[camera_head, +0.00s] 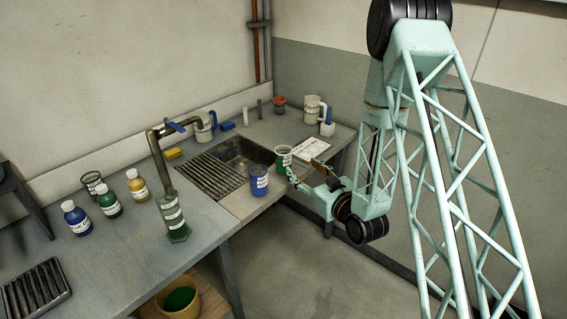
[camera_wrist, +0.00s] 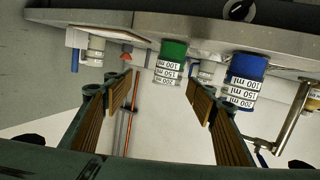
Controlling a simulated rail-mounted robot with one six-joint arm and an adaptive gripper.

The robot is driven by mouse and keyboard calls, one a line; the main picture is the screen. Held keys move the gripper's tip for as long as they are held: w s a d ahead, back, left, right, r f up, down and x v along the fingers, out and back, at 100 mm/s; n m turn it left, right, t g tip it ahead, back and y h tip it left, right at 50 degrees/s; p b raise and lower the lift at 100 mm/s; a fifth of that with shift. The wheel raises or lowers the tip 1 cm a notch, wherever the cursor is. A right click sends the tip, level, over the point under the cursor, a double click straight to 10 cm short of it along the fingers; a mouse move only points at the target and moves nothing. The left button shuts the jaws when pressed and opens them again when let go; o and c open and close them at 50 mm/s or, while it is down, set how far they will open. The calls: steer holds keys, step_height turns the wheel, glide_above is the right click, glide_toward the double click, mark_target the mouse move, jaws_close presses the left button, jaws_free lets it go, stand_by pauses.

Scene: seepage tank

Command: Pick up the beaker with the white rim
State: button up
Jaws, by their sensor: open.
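A beaker with a pale, whitish rim and green contents (camera_head: 284,158) stands upright near the front edge of the counter, right of the sink. In the wrist view, which is upside down, the green beaker (camera_wrist: 171,52) with its white label shows beyond and between my fingers. A blue beaker (camera_head: 259,181) stands to its left; it also shows in the wrist view (camera_wrist: 246,66), beyond the right finger. My gripper (camera_head: 304,172) is open and empty, close to the right front of the green beaker. Whether a finger touches it cannot be told.
The sink (camera_head: 236,160) and its drain grate lie left of the beakers. A white board (camera_head: 311,149) lies behind the gripper. A faucet (camera_head: 160,160), green cylinder (camera_head: 172,215) and several bottles stand left.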

mark_target(287, 165)
steer(key=shift+m+t+y, duration=0.3)
steer(key=shift+t+y, duration=0.2)
steer(key=shift+t, duration=0.1)
steer(key=shift+s+a+f, duration=0.25)
steer(key=shift+s+f, duration=0.4)
steer(key=shift+f, duration=0.2)
steer(key=shift+s+a+f, duration=0.2)
steer(key=shift+s+f, duration=0.4)
steer(key=shift+f, duration=0.2)
steer(key=shift+w, duration=0.1)
steer(key=shift+x, duration=4.25)
steer(key=shift+b+x, duration=0.35)
steer(key=shift+x, duration=2.2)
steer(key=shift+f, duration=0.1)
